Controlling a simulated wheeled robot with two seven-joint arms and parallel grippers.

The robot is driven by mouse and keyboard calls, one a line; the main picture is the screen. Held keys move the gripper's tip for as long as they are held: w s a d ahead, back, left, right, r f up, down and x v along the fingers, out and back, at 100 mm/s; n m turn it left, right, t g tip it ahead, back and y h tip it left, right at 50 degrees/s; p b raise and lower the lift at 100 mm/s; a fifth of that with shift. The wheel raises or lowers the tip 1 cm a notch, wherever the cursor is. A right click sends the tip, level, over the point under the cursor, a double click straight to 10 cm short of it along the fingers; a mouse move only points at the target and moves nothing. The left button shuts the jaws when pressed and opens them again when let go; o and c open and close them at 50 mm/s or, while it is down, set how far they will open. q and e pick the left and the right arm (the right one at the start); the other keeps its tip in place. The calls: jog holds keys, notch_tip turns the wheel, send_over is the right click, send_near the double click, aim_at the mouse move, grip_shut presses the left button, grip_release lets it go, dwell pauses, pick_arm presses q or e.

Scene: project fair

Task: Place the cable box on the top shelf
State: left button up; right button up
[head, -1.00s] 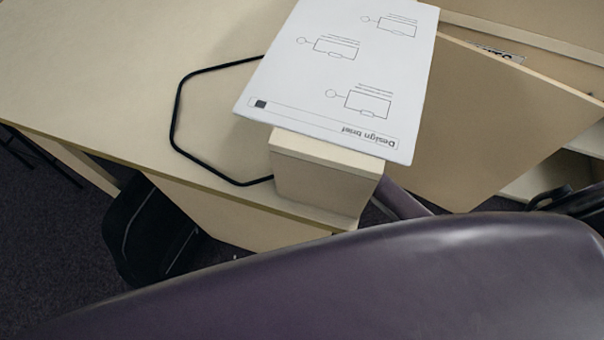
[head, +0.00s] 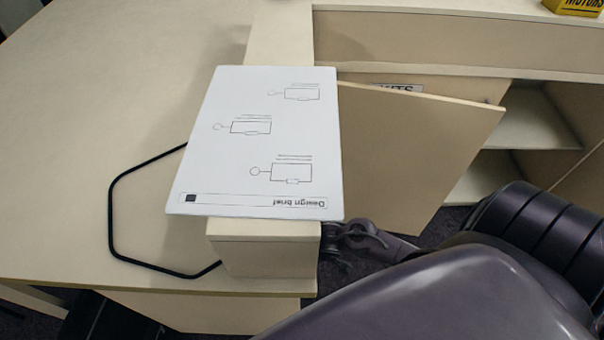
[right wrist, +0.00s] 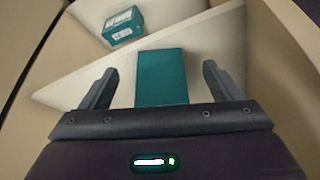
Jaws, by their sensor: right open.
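In the right wrist view, a plain teal box (right wrist: 162,78) lies between the two fingers of my right gripper (right wrist: 158,80). The gripper is open, with a gap on each side of the box. A second teal box (right wrist: 123,26) with a pale label stands farther off on a cream surface. I cannot tell which one is the cable box. In the head view, an open cabinet at the right shows an upper shelf (head: 530,120). My right arm runs behind the desk's end post, so its fingers and the teal boxes are hidden there. My left gripper is out of view.
A cabinet door (head: 415,150) stands open beside the desk's end post (head: 265,250). A design brief board (head: 260,145) lies over the post. A black cable loop (head: 112,215) lies on the desk (head: 60,150). A yellow motors box (head: 578,6) stands at top right.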

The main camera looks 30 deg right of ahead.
jog(key=shift+s+d, duration=0.1)
jog(key=shift+s, duration=0.05)
jog(key=s+d+f+m, duration=0.1)
jog(key=s+f, duration=0.2)
jog(key=f, duration=0.3)
jog(key=s+d+f+m+g+h, duration=0.1)
jog(key=s+d+f, duration=0.1)
jog(key=f, duration=0.3)
jog(key=s+d+f+m, duration=0.1)
jog(key=s+f, duration=0.2)
jog(key=f, duration=0.3)
jog(key=s+f+g, duration=0.1)
jog(key=s+f, duration=0.4)
jog(key=s, duration=0.3)
jog(key=s+f+m+h, duration=0.1)
jog(key=s+f, duration=0.4)
jog(key=s, duration=0.3)
jog(key=shift+s+g+h, duration=0.3)
jog(key=shift+s+g, duration=0.05)
jog(key=shift+g, duration=0.05)
jog(key=shift+a+r, duration=0.1)
jog(key=shift+r, duration=0.05)
